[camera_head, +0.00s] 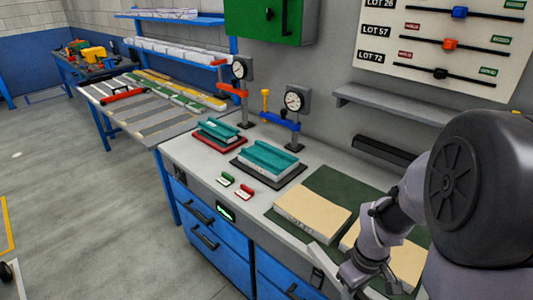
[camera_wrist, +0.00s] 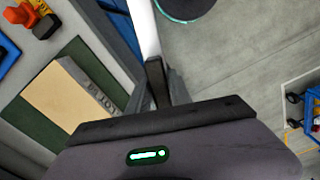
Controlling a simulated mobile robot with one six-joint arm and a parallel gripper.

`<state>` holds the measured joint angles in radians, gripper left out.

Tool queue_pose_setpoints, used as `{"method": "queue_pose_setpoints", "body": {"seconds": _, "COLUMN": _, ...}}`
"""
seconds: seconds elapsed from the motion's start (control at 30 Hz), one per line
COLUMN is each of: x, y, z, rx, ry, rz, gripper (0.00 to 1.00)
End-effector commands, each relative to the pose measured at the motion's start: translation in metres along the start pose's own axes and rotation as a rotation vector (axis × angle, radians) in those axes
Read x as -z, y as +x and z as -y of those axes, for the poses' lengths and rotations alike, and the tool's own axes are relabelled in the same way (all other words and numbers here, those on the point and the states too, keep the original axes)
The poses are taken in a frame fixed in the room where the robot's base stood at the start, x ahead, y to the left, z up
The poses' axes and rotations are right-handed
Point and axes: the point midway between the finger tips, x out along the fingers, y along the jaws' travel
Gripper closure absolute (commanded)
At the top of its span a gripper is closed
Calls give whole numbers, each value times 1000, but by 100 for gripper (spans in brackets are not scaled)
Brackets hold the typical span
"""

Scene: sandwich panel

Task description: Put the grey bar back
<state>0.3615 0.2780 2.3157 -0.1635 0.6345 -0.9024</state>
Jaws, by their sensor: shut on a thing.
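A long, pale grey bar (camera_head: 324,258) juts out from my gripper (camera_head: 362,277) beyond the front edge of the workbench in the head view. In the wrist view the bar (camera_wrist: 147,28) runs up to the top edge of the picture, and a dark finger of my gripper (camera_wrist: 158,84) lies against its lower end. My gripper is shut on the bar. The bar's gripped end is partly hidden by the finger and my wrist.
Two cream panels (camera_head: 312,212) lie on a green mat (camera_head: 340,188) on the bench. Two teal fixtures (camera_head: 265,158) with dial gauges stand left of them. A grey shelf (camera_head: 400,106) and a black holder (camera_head: 385,150) are at the back.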

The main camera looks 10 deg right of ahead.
Motion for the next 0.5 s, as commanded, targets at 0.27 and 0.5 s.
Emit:
{"method": "queue_pose_setpoints", "body": {"seconds": 0.27, "x": 87, "y": 24, "z": 44, "rx": 0, "ry": 240, "rz": -1, "gripper": 100}}
{"method": "queue_pose_setpoints", "body": {"seconds": 0.5, "x": 122, "y": 31, "z": 73, "rx": 0, "ry": 368, "rz": -2, "gripper": 100}}
